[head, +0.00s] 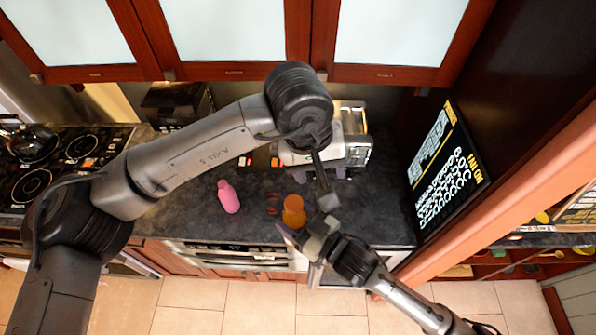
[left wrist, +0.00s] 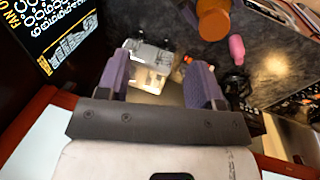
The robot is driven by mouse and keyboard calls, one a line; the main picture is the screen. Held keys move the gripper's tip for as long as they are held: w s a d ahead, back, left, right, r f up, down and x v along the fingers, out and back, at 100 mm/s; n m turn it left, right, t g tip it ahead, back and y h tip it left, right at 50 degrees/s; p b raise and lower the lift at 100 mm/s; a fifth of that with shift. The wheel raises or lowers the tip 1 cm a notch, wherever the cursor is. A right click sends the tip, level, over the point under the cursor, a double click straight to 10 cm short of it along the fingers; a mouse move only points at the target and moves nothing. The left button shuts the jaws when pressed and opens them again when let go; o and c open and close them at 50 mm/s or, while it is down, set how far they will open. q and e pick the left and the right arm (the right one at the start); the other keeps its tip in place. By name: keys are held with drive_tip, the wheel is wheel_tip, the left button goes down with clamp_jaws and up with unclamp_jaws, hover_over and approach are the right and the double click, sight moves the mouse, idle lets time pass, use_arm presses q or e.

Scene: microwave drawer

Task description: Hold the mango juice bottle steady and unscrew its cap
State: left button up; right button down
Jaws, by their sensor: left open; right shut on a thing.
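The orange mango juice bottle (head: 293,216) stands near the front of the dark counter in the head view. It also shows at the top of the left wrist view (left wrist: 213,22). My right gripper (head: 304,230) comes from the lower right and is shut on the bottle; its exact contact is hard to see. The bottle's cap (head: 293,201) appears to be on its top. My left gripper (head: 321,177) is open and empty, behind and to the right of the bottle, partly hidden by its own arm. Its two purple fingers stand wide apart in the left wrist view (left wrist: 160,70).
A pink bottle (head: 228,196) stands left of the mango juice bottle. A silver appliance (head: 354,138) stands at the back, close to my left gripper. A stove (head: 75,150) is at the left, a dark wall panel (head: 448,165) at the right. Cabinets (head: 225,35) hang above.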

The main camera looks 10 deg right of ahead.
sight(298, 201)
use_arm(q)
drive_tip(key=a+m, duration=0.1)
drive_tip(key=a+y, duration=0.1)
drive_tip(key=a+m+y, duration=0.1)
drive_tip(key=shift+s+f+m, duration=0.1)
drive_tip(key=shift+f+m, duration=0.15)
drive_tip(key=shift+m, duration=0.05)
drive_tip(key=shift+a+m+y, duration=0.4)
drive_tip(key=shift+m, duration=0.6)
drive_tip(key=shift+f, duration=4)
